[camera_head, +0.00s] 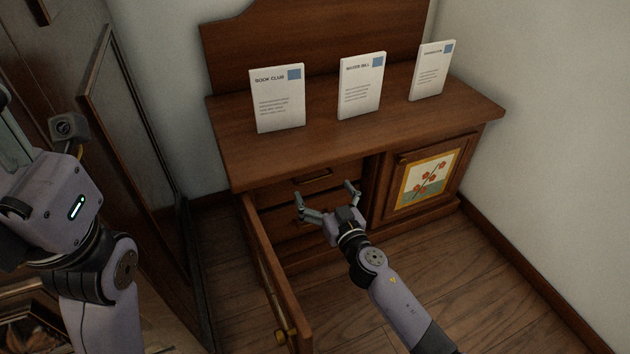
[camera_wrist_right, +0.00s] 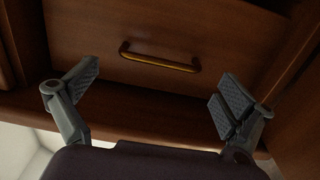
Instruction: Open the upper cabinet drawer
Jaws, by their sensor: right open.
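The wooden cabinet (camera_head: 350,130) has its left door (camera_head: 270,275) swung open. Inside are two stacked drawers. The upper drawer (camera_head: 333,174) looks shut and has a handle (camera_head: 313,177) on its front. The lower drawer (camera_head: 290,226) is partly hidden by my right gripper (camera_head: 326,192). My right gripper is open and empty in front of the drawers, its fingertips spread just below the upper handle. In the right wrist view a brass-coloured drawer handle (camera_wrist_right: 160,58) lies beyond the open fingers, apart from them. Only part of my left gripper (camera_head: 12,135) shows at the left edge.
Three white cards, "Book Club" (camera_head: 277,98), a middle one (camera_head: 360,85) and a right one (camera_head: 431,71), stand on the cabinet top. The right door (camera_head: 428,180), with a flower picture, is shut. A dark framed panel (camera_head: 140,150) stands left. Wooden floor (camera_head: 480,270) is clear at right.

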